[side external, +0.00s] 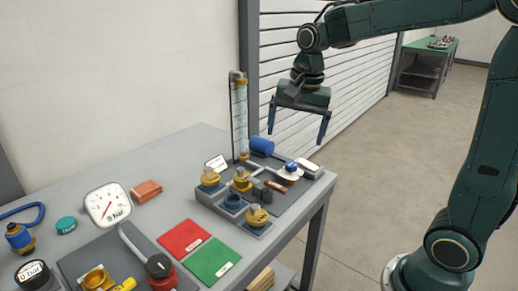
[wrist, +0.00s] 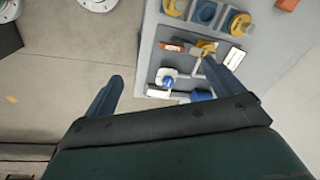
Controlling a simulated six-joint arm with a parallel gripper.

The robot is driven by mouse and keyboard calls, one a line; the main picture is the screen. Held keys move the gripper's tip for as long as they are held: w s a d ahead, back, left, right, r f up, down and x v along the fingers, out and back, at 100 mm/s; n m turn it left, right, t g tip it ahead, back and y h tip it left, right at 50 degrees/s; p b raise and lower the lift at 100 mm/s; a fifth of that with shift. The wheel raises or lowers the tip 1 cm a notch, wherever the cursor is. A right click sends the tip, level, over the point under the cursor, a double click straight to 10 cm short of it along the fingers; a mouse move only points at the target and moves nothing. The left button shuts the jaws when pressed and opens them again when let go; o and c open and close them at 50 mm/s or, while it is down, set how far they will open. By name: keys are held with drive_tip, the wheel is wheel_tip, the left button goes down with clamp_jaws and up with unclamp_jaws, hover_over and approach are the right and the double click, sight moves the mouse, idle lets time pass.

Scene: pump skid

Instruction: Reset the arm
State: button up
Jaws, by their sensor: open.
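My gripper (side external: 298,123) is open and empty. In the side external view it hangs in the air above the far right end of the grey table (side external: 150,160), with its blue fingers pointing down. It also shows in the wrist view (wrist: 165,85), with its fingers spread wide and nothing between them touching either one. My dark green arm reaches in from the right with its base on the floor.
Under my gripper, a grey pump skid (side external: 230,205) holds yellow fittings, a blue cylinder (side external: 262,146) and a tall clear tube (side external: 239,115). A red pad (side external: 184,237), a green pad (side external: 215,261) and a gauge (side external: 107,205) lie nearer.

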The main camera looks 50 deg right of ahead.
drive_tip(key=s+a+n+t, duration=0.2)
drive_tip(key=s+n, duration=0.4)
drive_tip(key=s, duration=0.3)
drive_tip(key=s+a+n+t, duration=0.1)
drive_tip(key=s+a+n, duration=0.1)
drive_tip(key=s+n, duration=0.4)
drive_tip(key=s, duration=0.3)
drive_tip(key=shift+a+r+n+t, duration=0.2)
drive_tip(key=shift+n+t, duration=0.1)
drive_tip(key=shift+t, duration=0.1)
